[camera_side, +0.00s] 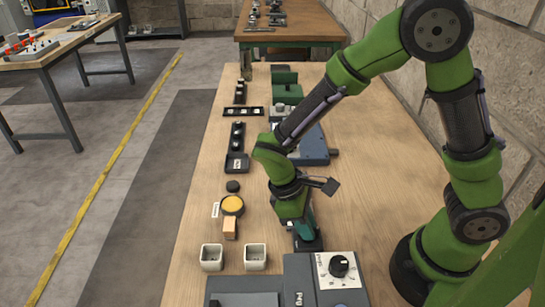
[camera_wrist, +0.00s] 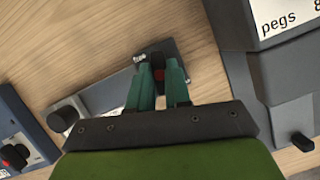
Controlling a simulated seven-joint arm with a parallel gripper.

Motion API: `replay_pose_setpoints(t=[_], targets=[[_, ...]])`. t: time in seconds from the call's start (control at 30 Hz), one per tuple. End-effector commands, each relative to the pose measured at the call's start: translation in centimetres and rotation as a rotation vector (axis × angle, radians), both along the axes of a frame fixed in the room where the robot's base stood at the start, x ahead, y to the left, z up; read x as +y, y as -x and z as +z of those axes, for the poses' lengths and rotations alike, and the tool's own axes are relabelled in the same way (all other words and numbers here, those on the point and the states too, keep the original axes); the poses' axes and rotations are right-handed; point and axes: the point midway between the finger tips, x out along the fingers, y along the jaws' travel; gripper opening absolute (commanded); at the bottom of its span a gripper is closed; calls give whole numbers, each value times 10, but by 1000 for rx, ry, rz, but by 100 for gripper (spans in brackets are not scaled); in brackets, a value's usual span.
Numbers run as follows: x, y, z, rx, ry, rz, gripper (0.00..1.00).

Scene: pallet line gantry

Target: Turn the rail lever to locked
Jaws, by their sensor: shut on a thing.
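Two small white labels sit on the plate beside the lever, too small to read surely. My gripper (camera_wrist: 160,68) has teal fingers and is shut on the lever, with one finger on each side. In the side view my gripper (camera_side: 305,234) is low over the table, and it hides the lever there.
A grey box labelled pegs (camera_wrist: 285,20) is close beside the gripper. In the side view a dial panel (camera_side: 338,268), two white cups (camera_side: 211,258) (camera_side: 255,258), a wooden block (camera_side: 230,228) and a yellow disc (camera_side: 232,205) are near. The table's right side is largely clear.

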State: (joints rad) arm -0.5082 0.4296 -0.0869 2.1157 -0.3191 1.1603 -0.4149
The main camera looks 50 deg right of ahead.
Motion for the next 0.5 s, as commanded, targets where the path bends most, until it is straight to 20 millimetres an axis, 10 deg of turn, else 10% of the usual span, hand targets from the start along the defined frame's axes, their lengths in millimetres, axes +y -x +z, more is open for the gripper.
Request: replay_pose_setpoints(t=[0.5], targets=[[-3,-2,1,-2,-1,-496,0]])
